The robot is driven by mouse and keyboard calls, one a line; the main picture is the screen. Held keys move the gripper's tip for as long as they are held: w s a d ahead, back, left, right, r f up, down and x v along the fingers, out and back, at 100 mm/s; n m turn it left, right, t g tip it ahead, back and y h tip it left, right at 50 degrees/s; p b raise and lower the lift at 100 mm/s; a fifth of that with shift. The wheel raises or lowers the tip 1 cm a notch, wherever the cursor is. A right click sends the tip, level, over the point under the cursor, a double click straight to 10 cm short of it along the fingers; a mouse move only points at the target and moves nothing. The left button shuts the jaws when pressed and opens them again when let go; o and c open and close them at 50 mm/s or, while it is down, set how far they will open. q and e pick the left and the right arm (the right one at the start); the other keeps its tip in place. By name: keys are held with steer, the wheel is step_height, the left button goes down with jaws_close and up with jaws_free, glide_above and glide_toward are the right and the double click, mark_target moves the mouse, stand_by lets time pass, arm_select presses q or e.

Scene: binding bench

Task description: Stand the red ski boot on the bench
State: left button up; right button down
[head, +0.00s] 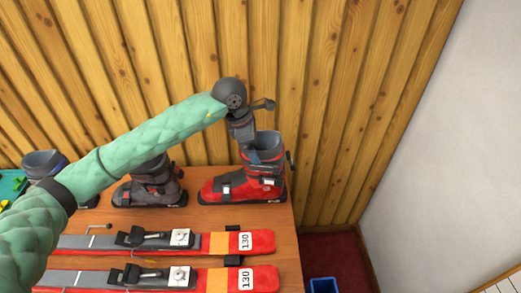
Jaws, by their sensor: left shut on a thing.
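The red ski boot (232,186) is upright at the right back end of the wooden bench (212,217), its toe to the left and its dark cuff on top. Its sole is at the bench top; I cannot tell whether it rests there or hangs just above. My left gripper (256,154) comes from above and is shut on the boot at its cuff; the fingertips are partly hidden. My right gripper is not in view.
A dark grey boot (150,189) stands left of the red one, and another boot (45,164) stands farther left by a green tray (12,186). Two red-orange skis (262,241) with bindings lie along the front. A blue bin (323,285) is on the floor at right.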

arm_select(q)
steer(key=shift+w+a+f, duration=0.25)
steer(key=shift+w+f, duration=0.4)
steer(key=shift+f, duration=0.4)
steer(key=shift+w+a+f, duration=0.3)
steer(key=shift+w+f, duration=0.35)
steer(key=shift+f, duration=0.4)
steer(key=shift+w+a+f, duration=0.25)
steer(key=shift+w+f, duration=0.4)
steer(key=shift+f, duration=0.4)
steer(key=o, duration=1.7)
steer(key=shift+f, duration=0.15)
steer(key=shift+r, duration=0.2)
steer(key=v, duration=1.2)
steer(key=shift+f, duration=0.1)
